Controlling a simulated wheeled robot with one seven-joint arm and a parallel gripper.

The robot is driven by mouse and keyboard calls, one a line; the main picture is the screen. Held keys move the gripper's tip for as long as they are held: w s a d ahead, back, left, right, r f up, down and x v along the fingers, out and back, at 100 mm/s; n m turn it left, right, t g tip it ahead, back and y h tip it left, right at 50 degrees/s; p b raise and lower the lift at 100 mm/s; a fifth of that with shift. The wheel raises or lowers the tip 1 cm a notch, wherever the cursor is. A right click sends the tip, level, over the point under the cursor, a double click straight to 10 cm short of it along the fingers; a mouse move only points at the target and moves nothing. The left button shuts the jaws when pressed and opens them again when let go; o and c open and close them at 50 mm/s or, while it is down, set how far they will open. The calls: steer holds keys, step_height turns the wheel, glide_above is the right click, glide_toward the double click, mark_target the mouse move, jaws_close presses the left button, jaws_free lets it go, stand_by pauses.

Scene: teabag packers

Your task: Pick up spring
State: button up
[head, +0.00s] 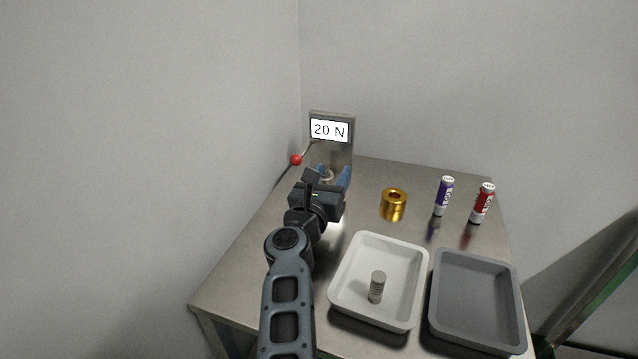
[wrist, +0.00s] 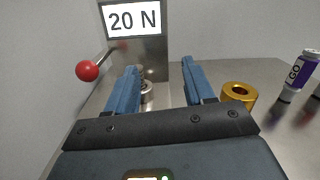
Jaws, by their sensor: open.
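A small grey ribbed cylinder (head: 377,288), which looks like a coil spring, stands upright in the white tray (head: 343,296) in the head view. A round metallic piece (wrist: 147,92) shows at the foot of the force tester (wrist: 150,50) in the wrist view. It may be a spring or a tester part; I cannot tell. My gripper (head: 333,175) is in front of the tester, pointing at it. In the wrist view its blue fingers (wrist: 160,66) are apart, with the metallic piece seen beyond the left finger, partly hidden by it. Nothing is held between them.
The tester's display (head: 329,130) reads 20 N, with a red-knobbed lever (head: 296,160) at its left. A gold ring-shaped cylinder (head: 394,205), a purple can (head: 444,196) and a red can (head: 482,204) stand to the right. An empty grey tray (head: 437,300) lies front right.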

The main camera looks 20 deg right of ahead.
mark_target(323, 179)
steer(key=shift+m+g+y, duration=0.3)
steer(key=shift+m+y, duration=0.1)
steer(key=shift+m, duration=0.2)
steer(key=a+f, duration=0.1)
steer(key=w+a+f, duration=0.1)
steer(key=a, duration=0.1)
steer(key=shift+a+f+b, duration=0.2)
steer(key=shift+f+b, duration=0.15)
steer(key=shift+f, duration=0.05)
steer(key=shift+w, duration=0.2)
steer(key=shift+b+x, duration=0.35)
steer(key=shift+x, duration=3.3)
steer(key=shift+w+a+r, duration=0.1)
steer(key=shift+r, duration=0.05)
jaws_close()
